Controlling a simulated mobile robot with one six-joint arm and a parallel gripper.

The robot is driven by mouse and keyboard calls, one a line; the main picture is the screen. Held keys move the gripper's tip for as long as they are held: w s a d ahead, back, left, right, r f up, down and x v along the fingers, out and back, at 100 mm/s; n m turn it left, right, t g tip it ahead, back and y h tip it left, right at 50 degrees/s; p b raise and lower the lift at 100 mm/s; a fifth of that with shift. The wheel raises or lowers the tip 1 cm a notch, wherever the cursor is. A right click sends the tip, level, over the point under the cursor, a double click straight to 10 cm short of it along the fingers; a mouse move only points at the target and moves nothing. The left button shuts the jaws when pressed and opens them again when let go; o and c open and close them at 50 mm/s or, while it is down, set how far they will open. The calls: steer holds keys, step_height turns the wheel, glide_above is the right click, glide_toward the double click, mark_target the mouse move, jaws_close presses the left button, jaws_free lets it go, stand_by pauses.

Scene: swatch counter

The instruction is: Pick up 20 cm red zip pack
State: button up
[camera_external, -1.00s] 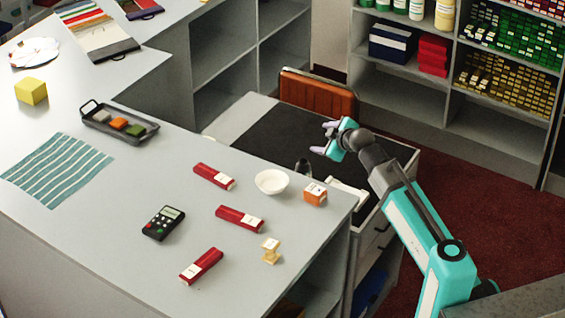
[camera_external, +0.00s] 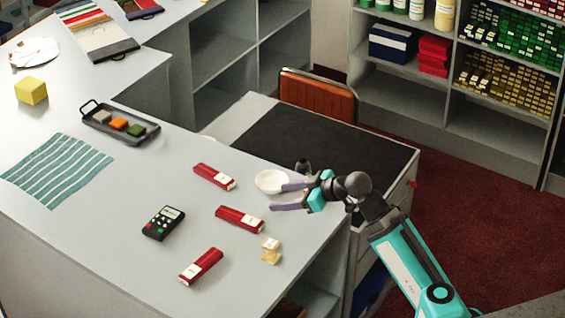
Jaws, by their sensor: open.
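Three similar red packs with white labels lie flat on the grey counter: one at the back (camera_external: 214,177), one in the middle (camera_external: 239,218) and one at the front (camera_external: 201,266). Their label text is too small to read, so I cannot tell which is the 20 cm one. My gripper (camera_external: 280,197) is open and empty, its purple fingers pointing left over the counter's right side. The fingers are right of the middle pack and in front of the white bowl, apart from the packs.
A white bowl (camera_external: 270,181) sits by my fingers, and a small cream stand (camera_external: 271,250) is in front of them. A grey tray (camera_external: 118,127) and striped cloth (camera_external: 58,170) are further left. The counter's right edge is under my arm.

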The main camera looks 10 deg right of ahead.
steer(key=g+b, duration=0.1)
glide_toward(259, 221)
steer(key=shift+w+a+r+y, duration=0.1)
steer(key=shift+a+r+y, duration=0.1)
steer(key=shift+r, duration=0.35)
steer(key=shift+w+a+r+y, duration=0.15)
steer(key=shift+a+r+y, duration=0.05)
steer(key=shift+r, duration=0.3)
steer(key=shift+w, duration=0.1)
steer(key=shift+p+x, duration=1.75)
steer(key=shift+x, duration=1.05)
steer(key=shift+p+x, duration=0.9)
steer(key=shift+p, duration=0.15)
steer(key=shift+w+a+f+p, duration=0.2)
steer(key=shift+w+a+p, duration=0.05)
steer(key=shift+a+p, duration=0.15)
